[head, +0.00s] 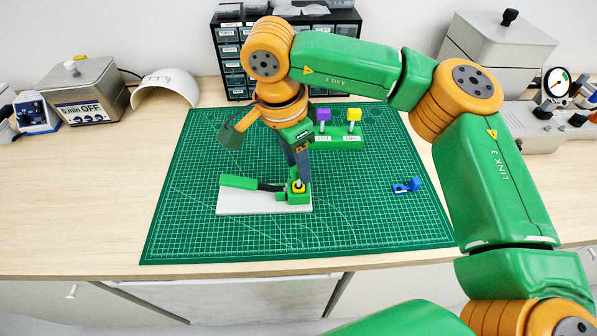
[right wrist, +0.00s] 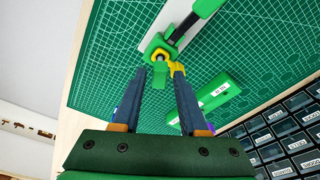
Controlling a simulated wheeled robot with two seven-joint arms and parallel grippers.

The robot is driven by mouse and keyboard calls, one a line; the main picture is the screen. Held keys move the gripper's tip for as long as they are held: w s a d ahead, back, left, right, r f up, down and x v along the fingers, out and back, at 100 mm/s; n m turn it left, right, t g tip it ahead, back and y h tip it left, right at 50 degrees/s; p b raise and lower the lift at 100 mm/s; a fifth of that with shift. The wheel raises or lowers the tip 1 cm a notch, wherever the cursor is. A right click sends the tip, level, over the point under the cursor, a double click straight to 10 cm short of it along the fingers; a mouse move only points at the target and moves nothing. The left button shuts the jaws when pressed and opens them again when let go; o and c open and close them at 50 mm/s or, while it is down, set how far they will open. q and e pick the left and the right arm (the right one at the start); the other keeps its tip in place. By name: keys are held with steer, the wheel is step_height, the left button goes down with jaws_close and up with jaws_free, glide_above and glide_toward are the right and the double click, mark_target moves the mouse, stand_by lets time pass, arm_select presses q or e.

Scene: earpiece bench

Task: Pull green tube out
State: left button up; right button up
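A white plate (head: 262,208) lies on the green mat and carries a long green piece (head: 238,182) at its left. A black neck (head: 270,187) joins this piece to a green block with a yellow ring (head: 298,188) at the plate's right end. I cannot tell for sure which green part is the tube. My right gripper (head: 299,180) points down at this block. In the right wrist view its fingertips (right wrist: 161,72) stand apart, beside the yellow ring (right wrist: 160,55) and a small green tab (right wrist: 160,77). I see no clear grip. My left gripper is not in view.
A blue part (head: 407,186) lies on the mat (head: 375,225) at right. A drawer cabinet (head: 232,68) stands behind. The mat's front and left are clear.

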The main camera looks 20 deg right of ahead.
jaws_close()
stand_by(0.9)
steer(key=shift+r, duration=0.1)
stand_by(0.3)
step_height(320, 180, up, 9)
steer(key=p, duration=0.7)
steer(key=shift+p, duration=0.35)
stand_by(0.3)
